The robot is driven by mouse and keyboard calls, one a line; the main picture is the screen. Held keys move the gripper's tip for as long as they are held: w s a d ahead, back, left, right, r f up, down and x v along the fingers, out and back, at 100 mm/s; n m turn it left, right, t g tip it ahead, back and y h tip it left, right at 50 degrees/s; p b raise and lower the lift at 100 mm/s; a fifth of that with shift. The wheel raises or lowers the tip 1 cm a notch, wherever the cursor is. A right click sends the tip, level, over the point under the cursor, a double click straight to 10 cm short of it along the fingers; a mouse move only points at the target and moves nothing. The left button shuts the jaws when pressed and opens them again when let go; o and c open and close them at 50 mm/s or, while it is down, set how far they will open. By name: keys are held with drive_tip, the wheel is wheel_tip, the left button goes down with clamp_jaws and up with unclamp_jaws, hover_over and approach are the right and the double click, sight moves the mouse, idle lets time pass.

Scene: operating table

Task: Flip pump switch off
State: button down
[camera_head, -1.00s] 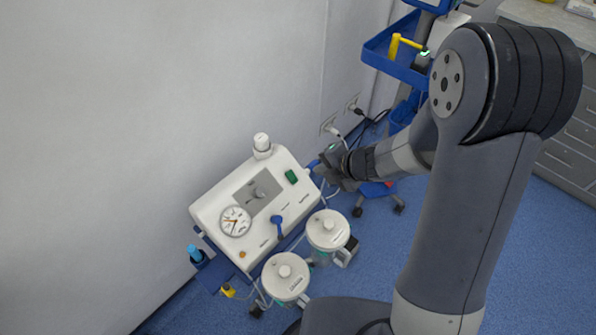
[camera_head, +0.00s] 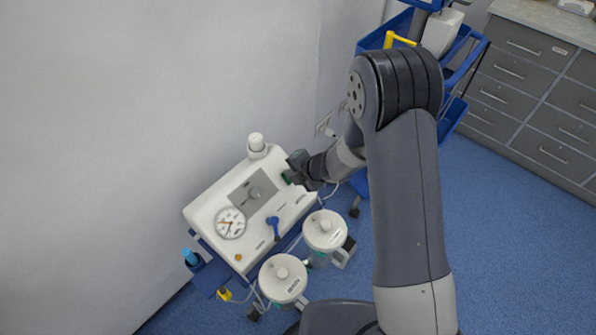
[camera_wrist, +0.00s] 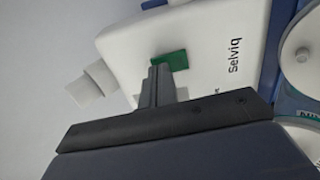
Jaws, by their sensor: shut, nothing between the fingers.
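The white pump (camera_head: 235,215) stands by the wall, with a round dial gauge and a blue lever on its top panel. Its green switch (camera_head: 287,177) is at the right end of the panel, partly hidden by my gripper. My gripper (camera_head: 292,171) is shut and empty, with its tips at the switch. In the wrist view the green switch (camera_wrist: 174,60) shows just beyond the fingertips (camera_wrist: 158,70). I cannot tell whether the fingers touch it, nor which way the switch is tipped.
Two lidded canisters (camera_head: 325,230) (camera_head: 284,278) stand in front of the pump. A white knob (camera_head: 257,145) rises from its back edge. A blue cart (camera_head: 440,60) and grey drawers (camera_head: 530,95) are at the back right. Blue floor (camera_head: 500,240) is clear on the right.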

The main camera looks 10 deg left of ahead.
drive_tip(key=shift+w+a+f, duration=0.1)
drive_tip(key=shift+a+f, duration=0.05)
drive_tip(key=shift+f, duration=0.05)
drive_tip(key=shift+a+f, duration=0.1)
idle(0.4)
drive_tip(key=shift+s+d+f+b, duration=0.35)
drive_tip(key=shift+d+b, duration=0.25)
drive_tip(key=shift+b, duration=0.2)
drive_tip(key=shift+r, duration=0.15)
